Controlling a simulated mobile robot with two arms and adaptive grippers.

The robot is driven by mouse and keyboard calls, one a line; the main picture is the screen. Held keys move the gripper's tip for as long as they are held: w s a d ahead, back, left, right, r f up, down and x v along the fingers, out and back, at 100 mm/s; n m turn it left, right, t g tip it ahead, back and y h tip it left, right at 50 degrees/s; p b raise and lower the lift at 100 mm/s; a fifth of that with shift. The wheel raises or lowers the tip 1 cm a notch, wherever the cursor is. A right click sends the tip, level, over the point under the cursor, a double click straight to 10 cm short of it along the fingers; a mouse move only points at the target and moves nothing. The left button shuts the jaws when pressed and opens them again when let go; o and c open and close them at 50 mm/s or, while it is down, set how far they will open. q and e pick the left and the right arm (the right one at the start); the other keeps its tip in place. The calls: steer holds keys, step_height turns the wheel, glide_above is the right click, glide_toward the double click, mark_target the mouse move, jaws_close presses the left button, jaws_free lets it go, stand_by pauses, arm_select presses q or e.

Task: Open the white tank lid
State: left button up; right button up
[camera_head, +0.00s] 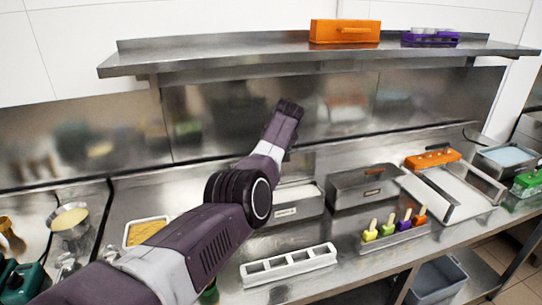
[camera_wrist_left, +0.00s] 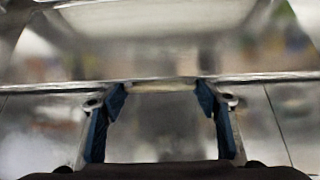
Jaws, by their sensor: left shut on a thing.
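A steel tank with a pale label (camera_head: 286,212) stands on the counter, partly hidden behind my left arm. A whitish surface shows at its top; I cannot tell whether this is its lid or its contents. My left wrist rises above it in the head view and hides the fingers. In the left wrist view my left gripper (camera_wrist_left: 162,98) has its two blue-padded fingers on either side of a pale bar (camera_wrist_left: 165,87) on a steel edge, and it is shut on it. The bar looks like a lid handle, blurred. My right gripper is not in view.
Right of it stands a closed steel tank (camera_head: 362,187) with a brown handle. A white compartment holder (camera_head: 288,267) and a rack of popsicles (camera_head: 397,236) lie in front. A steel shelf (camera_head: 220,62) with an orange box (camera_head: 344,31) hangs above.

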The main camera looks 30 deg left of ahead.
arm_select(q)
steer(key=shift+a+f, duration=0.1)
steer(key=shift+f, duration=0.05)
stand_by(0.8)
steer(key=o, duration=1.7)
steer(key=shift+w+a+f, duration=0.15)
steer(key=shift+f, duration=0.05)
steer(key=v, duration=1.2)
steer(key=shift+r, duration=0.1)
